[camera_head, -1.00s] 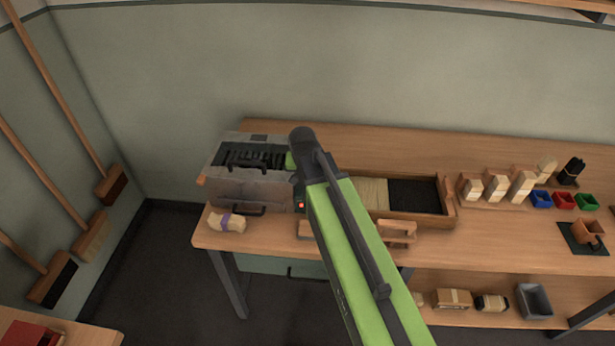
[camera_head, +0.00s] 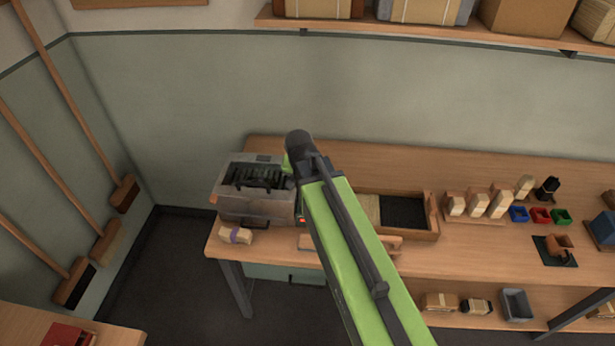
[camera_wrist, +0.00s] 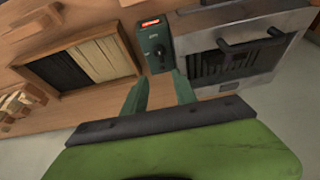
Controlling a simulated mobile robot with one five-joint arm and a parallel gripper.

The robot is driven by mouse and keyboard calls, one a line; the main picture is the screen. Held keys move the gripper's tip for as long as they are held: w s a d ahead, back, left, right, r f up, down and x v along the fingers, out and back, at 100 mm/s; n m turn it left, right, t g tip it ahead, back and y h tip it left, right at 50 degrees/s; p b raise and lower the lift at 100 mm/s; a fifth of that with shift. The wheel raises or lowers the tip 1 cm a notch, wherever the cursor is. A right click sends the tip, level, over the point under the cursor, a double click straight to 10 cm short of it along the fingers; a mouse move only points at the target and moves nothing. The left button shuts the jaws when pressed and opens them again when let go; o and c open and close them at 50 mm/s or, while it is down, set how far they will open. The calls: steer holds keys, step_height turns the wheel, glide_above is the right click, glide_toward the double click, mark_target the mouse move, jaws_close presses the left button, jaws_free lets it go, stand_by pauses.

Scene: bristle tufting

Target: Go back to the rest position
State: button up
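My gripper (camera_wrist: 160,88) shows in the wrist view as two green fingers set apart, with nothing between them. It is open and empty. The fingers point toward a dark green control box (camera_wrist: 153,50) with a red lit display. Right of that box in the wrist view is a grey metal machine (camera_wrist: 272,80) with dark handles and dark slats or bristles inside. In the head view my arm reaches over the bench, and the machine (camera_head: 256,207) stands left of it. The fingers are mostly hidden there behind my arm.
A wooden tray (camera_head: 437,218) with dark and pale bristle fill lies right of my arm. Wooden blocks (camera_head: 477,205) and blue, red and green bins (camera_head: 540,215) stand farther right. Brooms (camera_head: 105,240) lean at left.

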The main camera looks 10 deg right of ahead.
steer(key=shift+v, duration=0.95)
steer(key=shift+a+f, duration=0.1)
steer(key=shift+a, duration=0.05)
steer(key=s+d+f+g+b, duration=0.1)
steer(key=s+d+f+b, duration=0.3)
steer(key=f+b, duration=0.35)
steer(key=s+a+f+n+g+y+p, duration=0.1)
steer(key=s+n+g, duration=0.2)
steer(key=s, duration=0.4)
steer(key=shift+s+a+n, duration=0.3)
steer(key=shift+n, duration=0.2)
